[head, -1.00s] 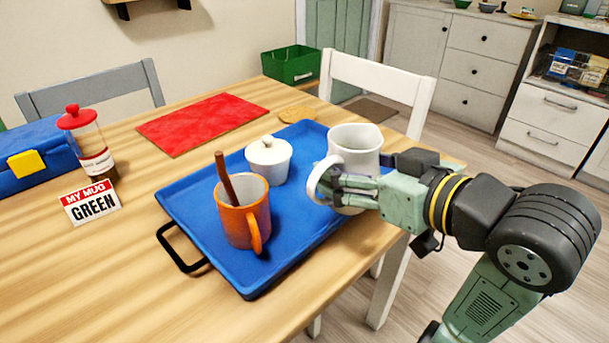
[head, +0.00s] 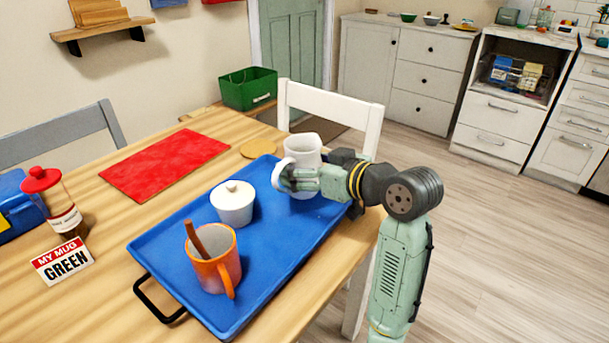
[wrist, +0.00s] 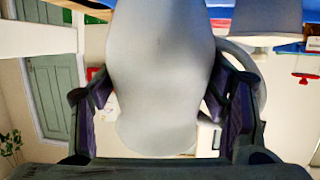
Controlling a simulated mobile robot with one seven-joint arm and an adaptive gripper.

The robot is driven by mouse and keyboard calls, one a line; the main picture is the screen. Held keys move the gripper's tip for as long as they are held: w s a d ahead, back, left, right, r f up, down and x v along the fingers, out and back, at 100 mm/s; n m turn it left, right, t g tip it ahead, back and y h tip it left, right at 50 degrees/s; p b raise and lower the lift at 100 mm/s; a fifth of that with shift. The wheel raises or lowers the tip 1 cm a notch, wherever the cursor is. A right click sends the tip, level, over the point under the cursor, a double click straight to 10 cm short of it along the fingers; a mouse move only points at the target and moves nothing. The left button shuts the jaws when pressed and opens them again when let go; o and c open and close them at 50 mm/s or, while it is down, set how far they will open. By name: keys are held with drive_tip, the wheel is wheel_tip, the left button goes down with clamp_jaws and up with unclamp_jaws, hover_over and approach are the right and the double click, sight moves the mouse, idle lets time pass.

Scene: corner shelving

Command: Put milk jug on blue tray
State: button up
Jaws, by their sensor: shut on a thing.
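The white milk jug (head: 303,152) is upright over the far right part of the blue tray (head: 180,241). I cannot tell whether its base touches the tray. My gripper (head: 291,179) is shut on the jug from the right, near its handle. In the wrist view the jug (wrist: 162,75) fills the middle between my two fingers, with the handle at the right. The tray lies on the table and also holds a white lidded sugar pot (head: 232,207) and an orange mug (head: 215,268) with a brown stick in it.
A red mat (head: 165,163) and a round cork coaster (head: 259,149) lie beyond the tray. A red-lidded jar (head: 58,205) and a "MY MUG GREEN" sign (head: 63,260) stand at the left. A white chair (head: 335,112) is behind the jug. Bare tray surface lies right of the pot.

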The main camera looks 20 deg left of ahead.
sight(305, 179)
drive_tip(key=shift+w+a, duration=0.15)
drive_tip(key=shift+w, duration=0.15)
drive_tip(key=shift+f, duration=1.75)
drive_tip(key=shift+f, duration=0.2)
drive_tip(key=o, duration=1.6)
drive_tip(key=shift+r, duration=0.3)
drive_tip(key=v, duration=1.2)
drive_tip(key=shift+f+b, duration=0.15)
drive_tip(key=shift+b, duration=0.15)
